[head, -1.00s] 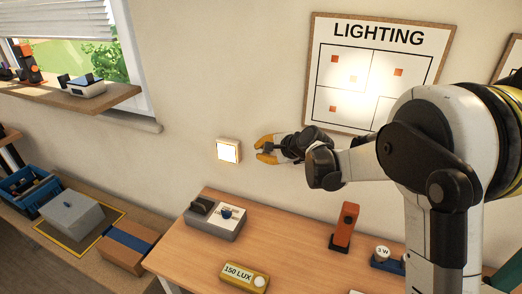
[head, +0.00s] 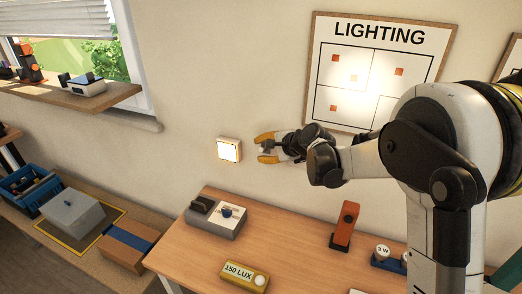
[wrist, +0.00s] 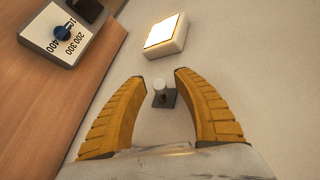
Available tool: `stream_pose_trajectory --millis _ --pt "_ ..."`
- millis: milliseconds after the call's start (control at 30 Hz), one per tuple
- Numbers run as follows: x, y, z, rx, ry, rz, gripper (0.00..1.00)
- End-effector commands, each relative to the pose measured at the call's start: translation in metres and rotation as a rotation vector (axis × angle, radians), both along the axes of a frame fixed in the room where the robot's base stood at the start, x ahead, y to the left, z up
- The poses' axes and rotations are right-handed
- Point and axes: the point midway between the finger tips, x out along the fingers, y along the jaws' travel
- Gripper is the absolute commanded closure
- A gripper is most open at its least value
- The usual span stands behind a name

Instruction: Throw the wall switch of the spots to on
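My gripper (head: 264,148) has yellow fingers and is open; in the wrist view the two fingers (wrist: 160,78) stand apart on either side of the toggle, with gaps to both. In the head view the switch is mostly hidden by the fingers. I cannot tell from its lever which position it is in.
A glowing white square panel (head: 228,149) is on the wall left of my gripper; it also shows in the wrist view (wrist: 164,36). A grey box with a blue knob (head: 226,212) stands on the table (head: 290,235) below. The LIGHTING board (head: 378,70) has bright light patches.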

Motion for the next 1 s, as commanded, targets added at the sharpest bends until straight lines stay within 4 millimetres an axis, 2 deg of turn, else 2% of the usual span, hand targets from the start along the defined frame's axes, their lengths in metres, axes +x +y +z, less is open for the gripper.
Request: stream_pose_trajectory --millis 500,700,1000 --pt "-0.06 -0.058 0.055 0.0 0.0 -0.001 0.63" --pt "-0.07 -0.066 0.063 0.001 0.0 0.001 0.63" --pt "-0.071 -0.067 0.064 0.001 0.0 0.001 0.63"
